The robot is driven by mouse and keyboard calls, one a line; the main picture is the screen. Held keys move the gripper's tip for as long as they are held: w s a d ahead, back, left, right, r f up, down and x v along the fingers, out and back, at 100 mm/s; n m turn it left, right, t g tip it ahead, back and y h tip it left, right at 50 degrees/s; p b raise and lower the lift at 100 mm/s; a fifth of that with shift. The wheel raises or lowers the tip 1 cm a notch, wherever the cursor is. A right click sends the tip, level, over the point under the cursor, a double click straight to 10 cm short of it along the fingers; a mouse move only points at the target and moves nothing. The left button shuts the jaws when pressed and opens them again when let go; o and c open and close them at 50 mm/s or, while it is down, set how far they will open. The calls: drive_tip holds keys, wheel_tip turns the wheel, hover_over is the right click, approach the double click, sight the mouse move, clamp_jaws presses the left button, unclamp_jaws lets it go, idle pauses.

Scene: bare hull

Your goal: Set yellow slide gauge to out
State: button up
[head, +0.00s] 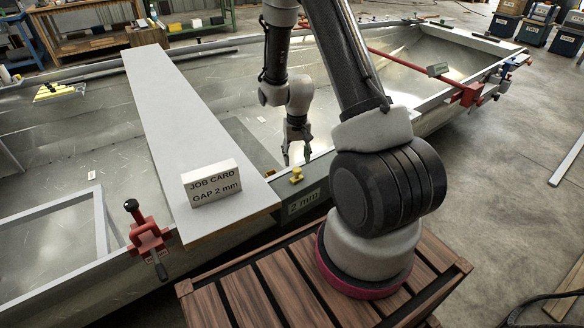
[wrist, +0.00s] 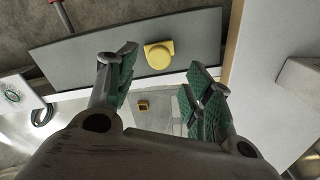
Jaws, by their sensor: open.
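The yellow slide gauge shows as a yellow knob (head: 296,174) on a dark grey block at the hull's near edge, beside the end of a long pale board. A "2 mm" label (head: 304,202) is on the block's front. In the wrist view the yellow knob (wrist: 159,56) sits on a grey plate, beyond and between my fingertips. My gripper (head: 296,162) points down just behind the knob in the head view. It is open and empty, and its green-padded fingers (wrist: 160,85) are apart and do not appear to touch the knob.
The pale board (head: 165,100) crosses the hull left of my gripper and carries a job card (head: 212,184) reading "GAP 2 mm". A red clamp (head: 147,238) grips the edge at left; another red clamp (head: 470,95) is at right.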

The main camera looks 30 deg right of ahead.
sight(297, 169)
wheel_tip(297, 169, down, 6)
drive_tip(key=shift+r, duration=0.2)
